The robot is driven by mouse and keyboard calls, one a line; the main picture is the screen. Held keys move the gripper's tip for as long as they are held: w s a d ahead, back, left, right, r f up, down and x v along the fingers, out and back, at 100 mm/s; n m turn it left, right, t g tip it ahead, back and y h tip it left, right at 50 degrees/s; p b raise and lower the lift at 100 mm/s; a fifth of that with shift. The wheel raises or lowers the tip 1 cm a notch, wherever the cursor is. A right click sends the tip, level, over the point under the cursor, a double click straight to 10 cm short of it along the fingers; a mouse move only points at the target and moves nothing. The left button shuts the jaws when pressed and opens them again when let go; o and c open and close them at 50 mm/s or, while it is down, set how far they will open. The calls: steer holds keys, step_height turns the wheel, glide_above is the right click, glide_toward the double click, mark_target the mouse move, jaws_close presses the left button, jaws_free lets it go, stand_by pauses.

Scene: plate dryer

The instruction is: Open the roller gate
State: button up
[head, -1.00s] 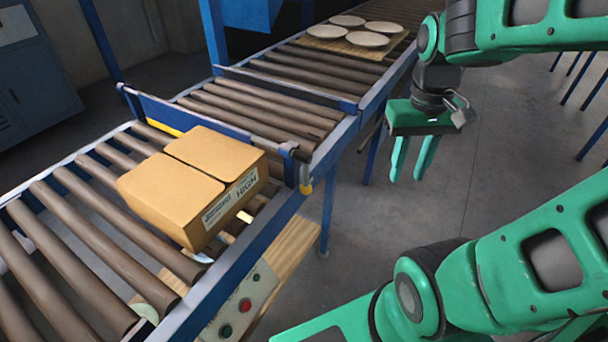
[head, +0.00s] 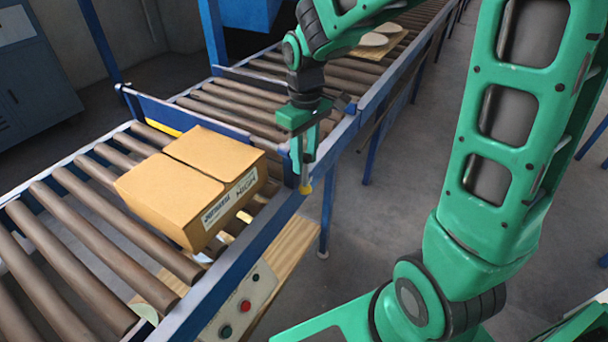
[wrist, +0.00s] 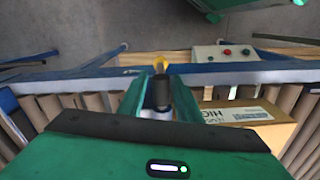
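The roller gate, a blue bar (head: 190,116) with a yellow strip, spans the conveyor behind the cardboard box (head: 195,185). Its near end meets a short post with a yellow lower end (head: 305,189) at the conveyor's near side. My gripper (head: 302,170) points down at this end, fingers apart. In the wrist view, my gripper (wrist: 160,88) straddles a dark upright cylinder (wrist: 161,92), and the yellow piece (wrist: 160,63) shows just beyond the fingertips. Contact cannot be told. In the head view my fingers partly hide the gate's near end.
A control box with red and green buttons (head: 240,303) sits below the conveyor's near edge. The blue side rail (head: 240,270) runs along the rollers. Open floor (head: 390,200) lies to the right.

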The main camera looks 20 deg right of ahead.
mark_target(305, 184)
steer(key=shift+f, duration=3.15)
